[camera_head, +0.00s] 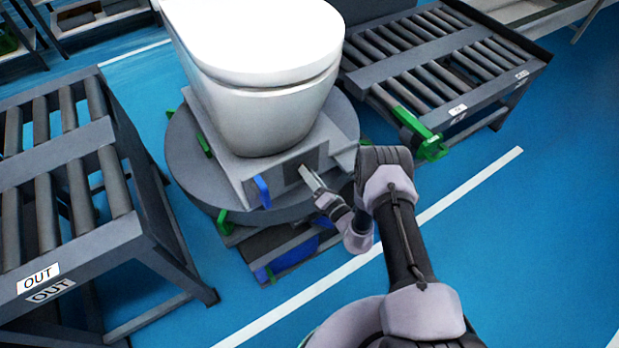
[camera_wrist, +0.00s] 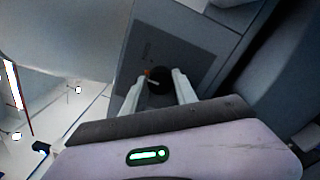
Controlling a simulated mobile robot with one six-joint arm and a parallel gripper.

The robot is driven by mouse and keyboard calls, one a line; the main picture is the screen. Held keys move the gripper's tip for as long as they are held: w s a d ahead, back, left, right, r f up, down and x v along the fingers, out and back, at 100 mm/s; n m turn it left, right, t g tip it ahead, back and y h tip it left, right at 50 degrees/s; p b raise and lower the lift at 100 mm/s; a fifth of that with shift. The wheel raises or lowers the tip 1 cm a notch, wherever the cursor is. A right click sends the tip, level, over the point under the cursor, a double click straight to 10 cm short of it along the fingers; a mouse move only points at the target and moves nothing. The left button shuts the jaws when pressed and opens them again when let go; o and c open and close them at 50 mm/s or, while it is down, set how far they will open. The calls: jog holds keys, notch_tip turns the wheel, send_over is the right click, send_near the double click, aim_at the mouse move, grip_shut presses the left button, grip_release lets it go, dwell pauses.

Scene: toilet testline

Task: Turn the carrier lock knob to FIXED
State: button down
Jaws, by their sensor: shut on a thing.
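The carrier lock knob (camera_wrist: 160,80) is a small black round knob with a light pointer line and an orange-red mark by its upper left. It sits on a dark grey panel (camera_wrist: 190,50) on the carrier's side. The panel also shows in the head view (camera_head: 305,166), under the white toilet (camera_head: 262,100). My gripper (camera_wrist: 157,88) has its two pale fingers on either side of the knob, shut on it. In the head view my gripper (camera_head: 309,178) reaches the panel, and the knob is hidden. The panel's lettering is too small to read.
The grey carrier rests on a round turntable (camera_head: 190,160). A blue lever (camera_head: 262,191) stands left of the panel. Roller conveyors stand at left (camera_head: 60,180) and upper right (camera_head: 440,70), the latter with a green stop (camera_head: 432,148). Blue floor is open at right.

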jog(key=shift+f+m, duration=0.15)
jog(key=shift+m, duration=3.85)
jog(key=shift+m+t, duration=0.3)
jog(key=shift+h, duration=0.3)
jog(key=c, duration=1)
grip_release()
jog(key=shift+o, duration=0.2)
jog(key=p+v, duration=0.6)
jog(key=v, duration=1.1)
jog(key=shift+d, duration=0.2)
